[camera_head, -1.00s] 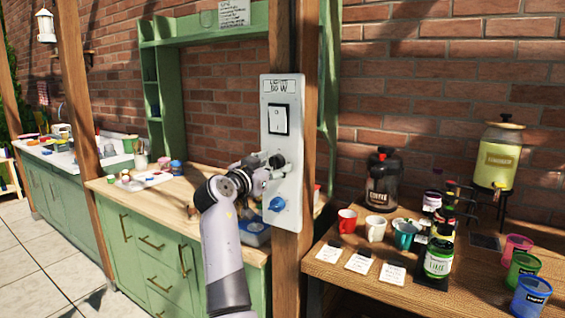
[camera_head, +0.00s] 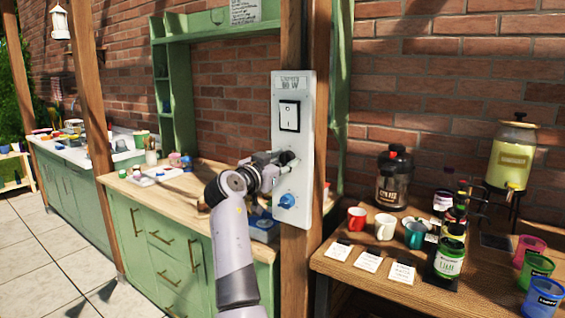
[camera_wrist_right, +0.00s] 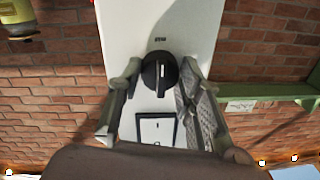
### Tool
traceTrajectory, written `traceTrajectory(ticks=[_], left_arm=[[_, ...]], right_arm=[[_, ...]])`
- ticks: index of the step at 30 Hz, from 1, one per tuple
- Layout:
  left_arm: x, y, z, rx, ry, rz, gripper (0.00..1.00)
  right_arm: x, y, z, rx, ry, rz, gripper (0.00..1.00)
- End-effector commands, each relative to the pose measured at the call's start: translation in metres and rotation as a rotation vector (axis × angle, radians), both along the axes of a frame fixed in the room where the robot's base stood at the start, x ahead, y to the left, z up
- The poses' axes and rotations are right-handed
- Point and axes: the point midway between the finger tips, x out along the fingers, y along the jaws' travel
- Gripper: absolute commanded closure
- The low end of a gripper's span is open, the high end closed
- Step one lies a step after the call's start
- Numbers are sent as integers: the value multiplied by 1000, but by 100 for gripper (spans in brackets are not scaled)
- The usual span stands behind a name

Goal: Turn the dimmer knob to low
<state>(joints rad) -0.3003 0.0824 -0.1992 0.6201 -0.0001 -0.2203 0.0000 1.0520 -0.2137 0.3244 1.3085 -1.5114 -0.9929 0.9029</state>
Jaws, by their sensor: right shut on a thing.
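The white control panel (camera_head: 307,125) is fixed upright to a wooden post, with a rocker switch (camera_head: 289,116) near its top. The black round dimmer knob (camera_wrist_right: 154,78) sits on the panel in the right wrist view, with a raised ridge across its face. My right gripper (camera_head: 286,160) is at the panel below the switch. In the right wrist view its two fingers (camera_wrist_right: 161,66) are closed on either side of the dimmer knob. The head view hides most of this knob. A blue knob (camera_head: 288,200) is lower on the panel, untouched. My left gripper is out of view.
A green cabinet with a wooden worktop (camera_head: 180,187) stands left of the post. A wooden table (camera_head: 345,262) at right holds mugs, a coffee urn (camera_head: 393,180), jars, a drink dispenser (camera_head: 512,155) and coloured cups. Paved floor lies at left.

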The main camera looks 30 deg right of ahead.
Motion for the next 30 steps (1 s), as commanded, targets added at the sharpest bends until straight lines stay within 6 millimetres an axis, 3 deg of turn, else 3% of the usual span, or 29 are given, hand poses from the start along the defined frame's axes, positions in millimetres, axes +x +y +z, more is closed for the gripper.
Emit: traceTrajectory(ticks=[14, 30], left_arm=[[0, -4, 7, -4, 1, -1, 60], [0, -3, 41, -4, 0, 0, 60]], right_arm=[[0, 0, 2, -34, 81, 0, 95], [0, 0, 5, -215, 514, 0, 95]])
